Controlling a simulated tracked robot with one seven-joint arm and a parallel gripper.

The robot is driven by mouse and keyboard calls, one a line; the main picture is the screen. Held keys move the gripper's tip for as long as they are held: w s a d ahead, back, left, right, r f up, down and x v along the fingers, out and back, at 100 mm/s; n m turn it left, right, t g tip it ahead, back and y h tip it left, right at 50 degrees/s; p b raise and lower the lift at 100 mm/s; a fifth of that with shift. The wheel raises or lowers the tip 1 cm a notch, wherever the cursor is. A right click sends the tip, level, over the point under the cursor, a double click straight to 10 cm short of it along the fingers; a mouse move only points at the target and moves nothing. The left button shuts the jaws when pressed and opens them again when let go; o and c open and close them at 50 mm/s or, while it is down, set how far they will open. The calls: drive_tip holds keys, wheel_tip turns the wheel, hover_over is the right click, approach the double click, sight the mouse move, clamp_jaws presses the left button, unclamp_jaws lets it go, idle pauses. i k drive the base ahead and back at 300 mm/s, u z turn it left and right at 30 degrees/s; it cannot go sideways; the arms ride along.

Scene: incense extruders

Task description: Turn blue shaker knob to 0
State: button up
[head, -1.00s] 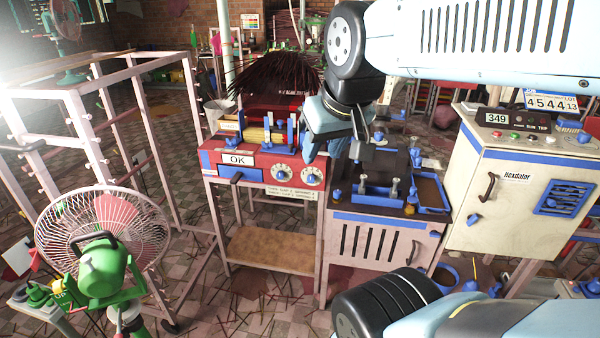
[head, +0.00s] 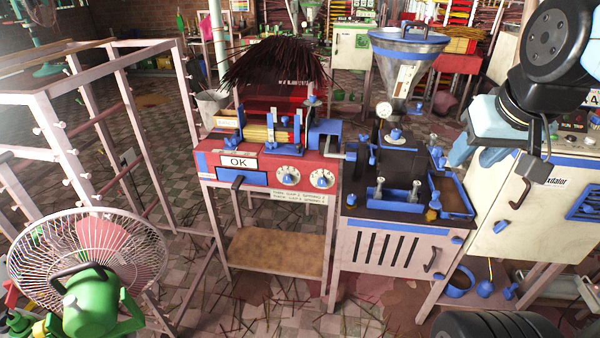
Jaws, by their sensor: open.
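A red machine (head: 213,160) with an "OK" plate stands in the middle left. On its front panel are two round white dials, each with a blue knob: the left dial knob (head: 290,177) and the right dial knob (head: 322,181). Which one is the shaker knob, and the dial numbers, are too small to tell. Both knobs are uncovered. My gripper (head: 462,152), light blue, is at the upper right, well apart from both knobs. It is open, with nothing visible in it; its fingers are seen partly edge-on.
A dark-topped machine with a metal funnel (head: 408,70) stands right of the red machine. A white cabinet (head: 515,228) stands at the far right, behind my arm. A green fan (head: 90,295) and a pale rack (head: 75,165) are at left. Floor shows in front.

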sight(287, 178)
drive_tip(key=u, duration=0.1)
drive_tip(key=k, duration=0.95)
drive_tip(key=z, duration=0.15)
drive_tip(key=i, duration=1.45)
